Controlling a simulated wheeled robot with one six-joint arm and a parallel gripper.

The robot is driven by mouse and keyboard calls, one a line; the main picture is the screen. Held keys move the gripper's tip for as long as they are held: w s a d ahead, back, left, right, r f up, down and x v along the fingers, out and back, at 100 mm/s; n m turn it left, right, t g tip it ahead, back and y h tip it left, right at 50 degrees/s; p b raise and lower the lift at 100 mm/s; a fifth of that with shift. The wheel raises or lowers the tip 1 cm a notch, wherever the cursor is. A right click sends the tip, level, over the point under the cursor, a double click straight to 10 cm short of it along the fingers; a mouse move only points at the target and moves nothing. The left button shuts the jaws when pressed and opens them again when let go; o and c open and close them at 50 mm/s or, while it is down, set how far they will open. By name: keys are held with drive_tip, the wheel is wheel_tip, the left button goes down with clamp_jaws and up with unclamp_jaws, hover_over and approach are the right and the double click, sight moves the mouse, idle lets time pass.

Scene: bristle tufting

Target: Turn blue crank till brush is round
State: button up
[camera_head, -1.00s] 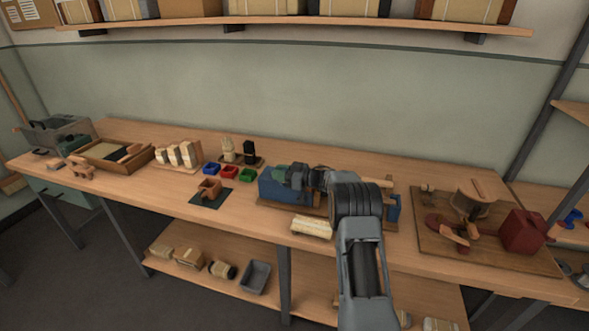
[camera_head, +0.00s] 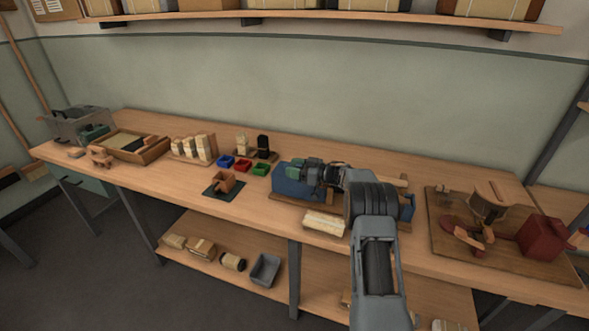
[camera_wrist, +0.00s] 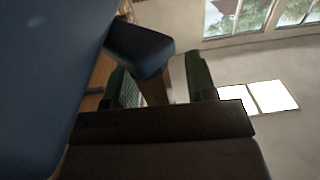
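The blue machine housing (camera_head: 293,182) stands on a board in the middle of the bench. It also fills the left of the wrist view (camera_wrist: 45,70). A dark blue crank arm (camera_wrist: 140,48) reaches out from beside it, with a brown handle (camera_wrist: 155,91) at its end. My gripper (camera_wrist: 163,85) has its green-padded fingers on either side of the handle. A gap shows between the handle and the right finger. In the head view my gripper (camera_head: 316,172) is at the housing's right end. I cannot make out the brush; my arm hides the middle of the machine.
A smaller blue block (camera_head: 406,207) stands at the board's right end. A cream bundle (camera_head: 325,222) lies in front. Blue, red and green trays (camera_head: 243,166) sit to the left. A board with a red block (camera_head: 541,237) is on the right. A shelf (camera_head: 330,16) runs above.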

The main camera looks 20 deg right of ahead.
drive_tip(key=b+v, duration=0.1)
drive_tip(key=v, duration=1.3)
drive_tip(key=shift+c, duration=0.2)
